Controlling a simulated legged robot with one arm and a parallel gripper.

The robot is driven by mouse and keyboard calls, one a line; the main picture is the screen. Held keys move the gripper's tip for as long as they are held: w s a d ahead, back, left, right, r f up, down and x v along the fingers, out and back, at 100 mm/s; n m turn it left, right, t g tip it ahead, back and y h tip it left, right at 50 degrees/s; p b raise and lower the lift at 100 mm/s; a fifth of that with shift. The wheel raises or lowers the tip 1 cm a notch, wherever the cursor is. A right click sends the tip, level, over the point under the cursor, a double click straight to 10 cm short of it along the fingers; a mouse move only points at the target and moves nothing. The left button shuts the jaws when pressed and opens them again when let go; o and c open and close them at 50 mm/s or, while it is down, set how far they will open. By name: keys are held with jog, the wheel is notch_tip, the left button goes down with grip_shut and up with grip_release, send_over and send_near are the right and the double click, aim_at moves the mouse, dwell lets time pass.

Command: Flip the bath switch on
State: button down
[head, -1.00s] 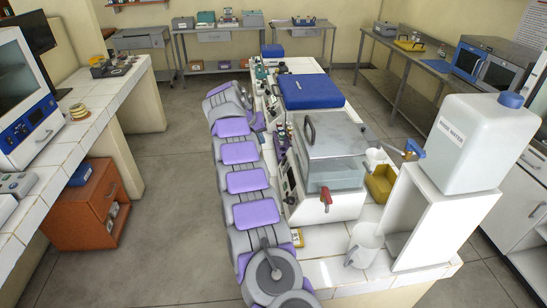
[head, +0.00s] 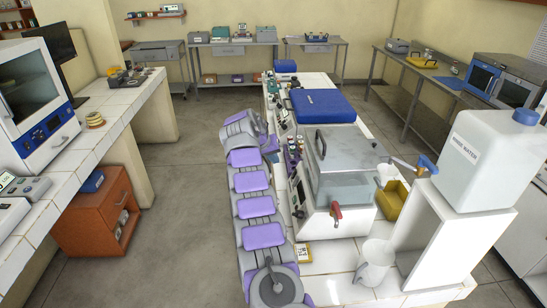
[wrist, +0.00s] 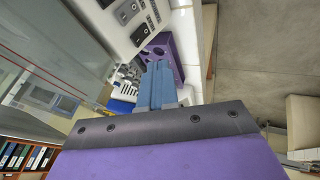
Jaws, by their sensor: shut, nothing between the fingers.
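The bath (head: 343,222) is a white box with a clear-fronted tank and a grey metal lid (head: 350,150), on the tiled island bench. Its control panel (head: 299,193) faces left, toward my arm. In the wrist view, a white panel (wrist: 120,38) with dark rocker switches (wrist: 140,36) shows at the top. I cannot tell from here which switch is the bath's or its position. My gripper's blue fingers (wrist: 160,84) are together and empty, pointing toward the panel and a purple holed rack (wrist: 168,52). In the head view my gripper is mostly hidden by my arm.
A blue-lidded box (head: 321,106) stands behind the bath. A rinse water tank (head: 480,160) sits on a white stand at right, with a white jug (head: 375,262) and yellow bin (head: 392,200) nearby. The aisle floor (head: 180,215) at left is clear.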

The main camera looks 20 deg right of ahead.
aim_at(294, 174)
jog(key=d+f+b, duration=0.1)
jog(key=d+f, duration=0.5)
jog(key=shift+w+d+f+b, duration=0.15)
jog(key=shift+d+b, duration=0.2)
jog(key=shift+b, duration=0.05)
jog(key=shift+d, duration=0.1)
dwell(0.3)
jog(key=shift+d, duration=0.2)
jog(key=shift+a+f, duration=0.1)
jog(key=shift+w+a+f, duration=0.15)
jog(key=shift+a+f, duration=0.15)
jog(key=shift+a, duration=0.35)
